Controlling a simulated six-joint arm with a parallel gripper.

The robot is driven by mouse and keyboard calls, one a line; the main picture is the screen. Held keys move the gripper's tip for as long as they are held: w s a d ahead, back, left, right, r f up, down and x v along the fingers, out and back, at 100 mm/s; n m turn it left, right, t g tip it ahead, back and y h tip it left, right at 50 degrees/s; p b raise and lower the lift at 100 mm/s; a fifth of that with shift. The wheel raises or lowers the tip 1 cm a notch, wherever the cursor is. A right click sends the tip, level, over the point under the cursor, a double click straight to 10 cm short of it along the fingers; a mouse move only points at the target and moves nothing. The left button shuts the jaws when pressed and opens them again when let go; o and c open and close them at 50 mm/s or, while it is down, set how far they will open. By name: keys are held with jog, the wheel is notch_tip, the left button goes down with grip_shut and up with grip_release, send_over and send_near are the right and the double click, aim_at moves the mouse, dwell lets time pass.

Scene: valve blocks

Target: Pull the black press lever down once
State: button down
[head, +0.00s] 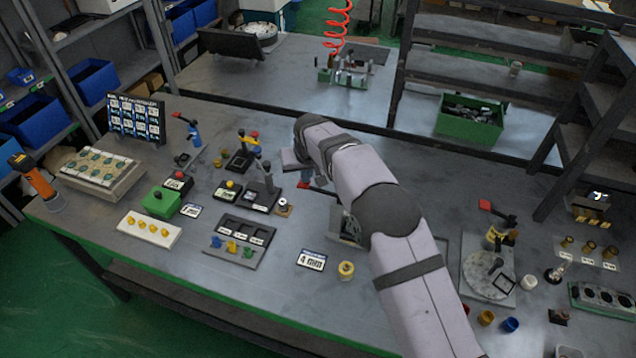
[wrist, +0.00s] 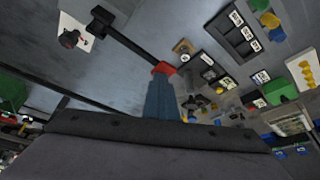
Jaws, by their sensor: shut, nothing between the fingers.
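A black lever bar (wrist: 128,46) with a red end (wrist: 163,68) shows in the wrist view, with a light plate (wrist: 75,33) at its other end. In the head view a small red end (head: 303,184) shows beside my arm; my arm hides most of the bar. I take this bar for the press lever, but cannot confirm it. My gripper (wrist: 160,78) is shut and empty, with its tips right by the red end in the wrist view. I cannot tell whether they touch it.
Other red-ended levers stand at the right (head: 485,205) and back left (head: 178,115). Bare bench lies at the front middle.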

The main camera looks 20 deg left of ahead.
jog(key=shift+s+d+f, duration=0.1)
jog(key=shift+d+f, duration=0.1)
jog(key=shift+d, duration=0.1)
jog(key=shift+a+r+p, duration=0.15)
jog(key=shift+r+p, duration=1.2)
jog(key=shift+r, duration=0.75)
jog(key=s+d+r+m+g+h+b, duration=0.1)
jog(key=s+d+r, duration=0.15)
jog(key=d, duration=0.95)
jog(key=s+d+r+m+g+h, duration=0.15)
jog(key=s+d, duration=0.25)
jog(key=d, duration=0.9)
jog(key=s+d+f+m, duration=0.1)
jog(key=s+d, duration=0.4)
jog(key=s, duration=0.3)
jog(key=s+d+f+m+g, duration=0.1)
jog(key=s+d, duration=0.4)
jog(key=s, duration=0.3)
jog(key=s+d+f+m+b, duration=0.1)
jog(key=s+d+f, duration=0.1)
jog(key=s+d, duration=0.3)
jog(key=s, duration=0.3)
jog(key=shift+s+d, duration=0.15)
jog(key=shift+s, duration=0.1)
